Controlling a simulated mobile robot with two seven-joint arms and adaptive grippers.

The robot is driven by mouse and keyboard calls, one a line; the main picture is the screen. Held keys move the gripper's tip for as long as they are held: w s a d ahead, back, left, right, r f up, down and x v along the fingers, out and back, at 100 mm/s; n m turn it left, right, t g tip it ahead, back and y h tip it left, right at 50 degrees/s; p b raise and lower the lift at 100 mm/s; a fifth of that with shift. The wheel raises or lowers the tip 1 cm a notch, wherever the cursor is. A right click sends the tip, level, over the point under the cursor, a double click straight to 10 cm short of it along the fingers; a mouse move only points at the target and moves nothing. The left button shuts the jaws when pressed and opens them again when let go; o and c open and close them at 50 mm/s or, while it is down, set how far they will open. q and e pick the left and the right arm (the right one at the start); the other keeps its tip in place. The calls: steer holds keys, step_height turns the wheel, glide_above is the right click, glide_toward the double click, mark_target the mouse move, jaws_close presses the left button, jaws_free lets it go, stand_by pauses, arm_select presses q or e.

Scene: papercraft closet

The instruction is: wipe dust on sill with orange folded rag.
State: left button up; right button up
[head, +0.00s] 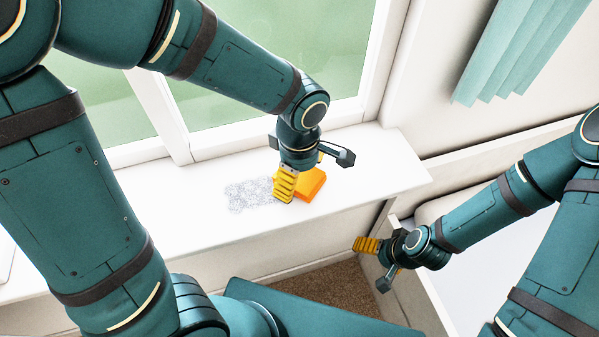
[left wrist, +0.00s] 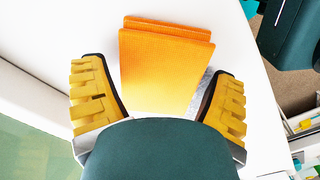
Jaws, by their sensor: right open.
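The orange folded rag (head: 312,184) lies on the white sill (head: 180,205) below the window. Just left of it is a speckled grey patch of dust (head: 248,195). My left gripper (head: 285,186) is low over the sill, between the dust and the rag, hiding part of both. In the left wrist view its fingers (left wrist: 160,66) are spread wide, with the rag (left wrist: 165,75) between and beyond them, apart from both. A strip of dust (left wrist: 205,86) shows beside the rag. My right gripper (head: 367,245) is open and empty, below the sill's right end.
The window (head: 240,80) and its white frame stand behind the sill. Teal pleated curtain (head: 520,50) hangs at the upper right. A brown floor (head: 325,288) shows below the sill. The sill left of the dust is mostly clear.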

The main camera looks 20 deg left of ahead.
arm_select(q)
steer(key=shift+r, duration=0.35)
stand_by(0.4)
steer(key=c, duration=0.9)
